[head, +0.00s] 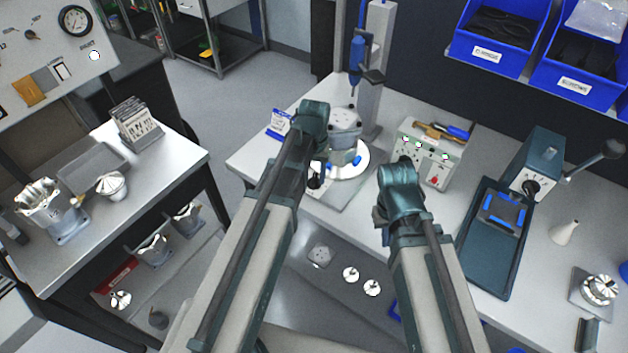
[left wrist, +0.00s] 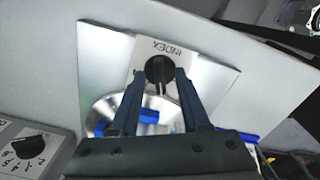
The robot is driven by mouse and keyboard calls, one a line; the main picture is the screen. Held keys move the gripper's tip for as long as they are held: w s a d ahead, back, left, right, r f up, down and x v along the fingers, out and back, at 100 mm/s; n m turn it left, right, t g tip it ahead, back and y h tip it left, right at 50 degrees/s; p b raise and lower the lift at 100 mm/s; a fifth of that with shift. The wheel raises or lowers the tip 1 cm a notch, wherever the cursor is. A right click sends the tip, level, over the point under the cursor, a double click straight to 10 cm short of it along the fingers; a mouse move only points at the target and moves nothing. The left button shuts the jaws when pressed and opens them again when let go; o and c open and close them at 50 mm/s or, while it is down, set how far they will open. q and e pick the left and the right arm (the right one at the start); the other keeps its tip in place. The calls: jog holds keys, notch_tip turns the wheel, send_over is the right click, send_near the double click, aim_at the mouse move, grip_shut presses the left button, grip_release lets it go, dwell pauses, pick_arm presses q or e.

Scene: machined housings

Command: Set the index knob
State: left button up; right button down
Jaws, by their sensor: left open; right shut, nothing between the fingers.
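The index knob (left wrist: 158,70) is round and black, on a pale plate with an upside-down INDEX label, in the left wrist view. My left gripper (left wrist: 157,80) is open, with one finger on each side of the knob in the picture. I cannot tell whether the fingers touch it. The knob's pointer setting is unclear. A round silver turntable (left wrist: 104,108) with blue clamps lies behind the fingers. In the head view my left gripper (head: 312,160) is over this fixture, its fingers mostly hidden.
A grey box (head: 437,158) with switches and a red knob stands right of the fixture. A blue-handled tool on a column (head: 378,60) rises behind. A teal tray (head: 492,262) lies further right. A numbered black knob (left wrist: 32,145) shows at lower left in the wrist view.

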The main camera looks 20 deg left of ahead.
pick_arm(q)
grip_shut()
jog(key=shift+m, duration=0.3)
dwell(0.3)
jog(key=m, duration=0.3)
jog(key=shift+m, duration=2.6)
